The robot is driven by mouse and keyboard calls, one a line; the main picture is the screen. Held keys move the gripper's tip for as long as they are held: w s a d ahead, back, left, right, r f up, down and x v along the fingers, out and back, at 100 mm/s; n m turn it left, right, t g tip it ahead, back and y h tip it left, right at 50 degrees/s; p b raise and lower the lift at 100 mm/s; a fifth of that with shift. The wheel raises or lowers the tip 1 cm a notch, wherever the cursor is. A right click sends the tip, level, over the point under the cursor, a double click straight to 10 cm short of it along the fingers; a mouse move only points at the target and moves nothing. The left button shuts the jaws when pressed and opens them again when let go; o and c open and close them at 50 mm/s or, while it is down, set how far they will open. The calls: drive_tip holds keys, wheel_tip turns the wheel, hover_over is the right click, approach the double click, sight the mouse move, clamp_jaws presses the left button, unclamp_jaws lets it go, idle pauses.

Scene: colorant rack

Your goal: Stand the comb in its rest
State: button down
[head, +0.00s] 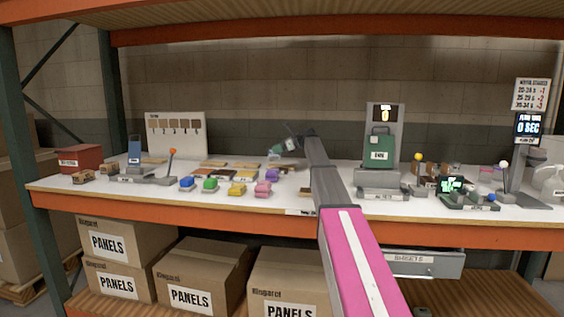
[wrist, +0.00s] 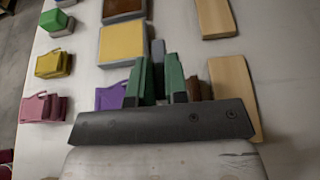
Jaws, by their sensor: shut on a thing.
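My gripper (head: 284,147) is over the middle of the shelf top. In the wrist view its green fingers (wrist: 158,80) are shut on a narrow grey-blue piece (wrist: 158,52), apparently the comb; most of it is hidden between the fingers. A dark brown piece (wrist: 203,88) shows just right of the fingers; I cannot tell whether it belongs to the comb. I cannot make out the comb's rest for certain. A small grey stand with a blue upright face (head: 134,150) is at the left of the shelf.
Colored blocks, among them a purple one (wrist: 113,96), a yellow-topped tray (wrist: 123,42) and wooden strips (wrist: 235,92) lie around the gripper. A lever with an orange knob (head: 172,153) stands left. A green canister on a scale (head: 381,145) stands right. An upper shelf (head: 330,35) overhangs.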

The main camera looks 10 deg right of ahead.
drive_tip(key=shift+w+d+f, duration=0.3)
drive_tip(key=shift+d+f, duration=0.15)
drive_tip(key=shift+f, duration=0.55)
drive_tip(key=shift+w+d+f, duration=0.35)
drive_tip(key=shift+d+f, duration=0.1)
drive_tip(key=shift+f, duration=0.55)
drive_tip(key=shift+w+d+f, duration=0.3)
drive_tip(key=shift+d+f, duration=0.15)
drive_tip(key=shift+f, duration=0.55)
drive_tip(key=c, duration=1.1)
unclamp_jaws()
drive_tip(key=shift+f, duration=0.1)
drive_tip(key=shift+r, duration=0.2)
drive_tip(key=v, duration=1.2)
